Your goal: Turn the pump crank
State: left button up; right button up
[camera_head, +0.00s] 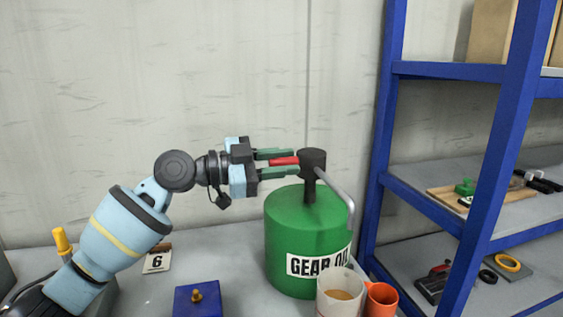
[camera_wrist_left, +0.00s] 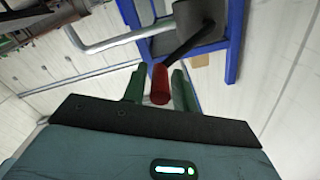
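The green gear oil drum (camera_head: 297,235) stands on the table with a dark pump head (camera_head: 312,160) on top. A grey bent spout (camera_head: 338,190) runs down its right side. The crank's red grip (camera_head: 284,160) points left from the pump head; it also shows in the left wrist view (camera_wrist_left: 158,84). My left gripper (camera_head: 286,163) has its green fingers on either side of the red grip. Narrow gaps show between fingers and grip, so it looks open around it. In the wrist view a dark crank arm (camera_wrist_left: 188,46) leads from the grip to the pump head. My right gripper is out of view.
A white cup (camera_head: 338,297) with tan contents and an orange cup (camera_head: 381,299) stand in front of the drum. A blue box with a yellow knob (camera_head: 197,300) and a "6" card (camera_head: 157,259) are at left. A blue shelf rack (camera_head: 388,130) stands close on the right.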

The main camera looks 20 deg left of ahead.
pick_arm(q)
grip_shut()
jog(key=shift+r, duration=0.1)
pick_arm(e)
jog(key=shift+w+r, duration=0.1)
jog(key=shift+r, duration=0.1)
